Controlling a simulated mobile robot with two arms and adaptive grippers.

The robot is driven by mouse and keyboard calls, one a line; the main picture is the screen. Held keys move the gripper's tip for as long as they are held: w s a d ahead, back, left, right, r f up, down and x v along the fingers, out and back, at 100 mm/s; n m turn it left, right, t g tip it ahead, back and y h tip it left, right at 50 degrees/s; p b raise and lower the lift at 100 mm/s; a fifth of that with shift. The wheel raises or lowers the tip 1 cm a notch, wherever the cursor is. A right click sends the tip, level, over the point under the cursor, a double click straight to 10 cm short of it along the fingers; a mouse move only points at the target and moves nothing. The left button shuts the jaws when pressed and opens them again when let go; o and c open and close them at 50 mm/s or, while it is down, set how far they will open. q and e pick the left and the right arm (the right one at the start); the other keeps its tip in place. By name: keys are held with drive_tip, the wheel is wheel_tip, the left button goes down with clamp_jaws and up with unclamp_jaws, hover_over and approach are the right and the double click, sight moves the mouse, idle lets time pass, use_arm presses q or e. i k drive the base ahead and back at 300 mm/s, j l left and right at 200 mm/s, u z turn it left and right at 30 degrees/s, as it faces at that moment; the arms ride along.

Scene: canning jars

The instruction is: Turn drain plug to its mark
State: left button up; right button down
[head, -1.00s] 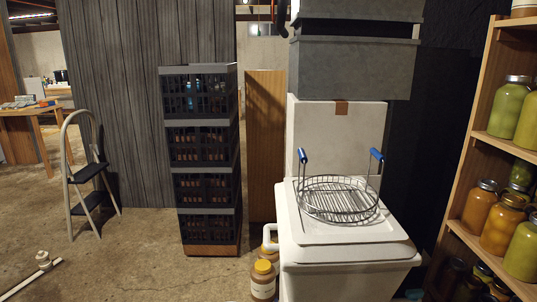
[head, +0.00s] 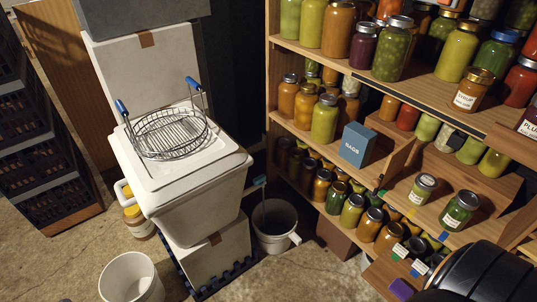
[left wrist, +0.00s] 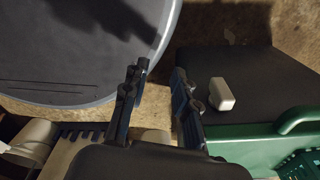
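I cannot make out a drain plug or its mark in either view. A white canning tub (head: 195,185) with a lid stands left of the shelves in the head view. A wire rack (head: 172,133) with two blue handles sits on its lid. My left gripper (left wrist: 157,82) shows in the left wrist view with its two dark fingers apart and nothing between them. It hangs above a dark grey round surface and a dark flat-topped box. My right gripper is not in view.
A white bucket (head: 131,277) and a grey bucket (head: 276,228) stand on the floor. Shelves of jars hold a blue box (head: 357,145) at right. In the left wrist view, a small white block (left wrist: 221,94) lies on the dark top beside a green crate (left wrist: 240,145).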

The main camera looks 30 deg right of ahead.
sight(260, 180)
drive_tip(key=z, duration=1)
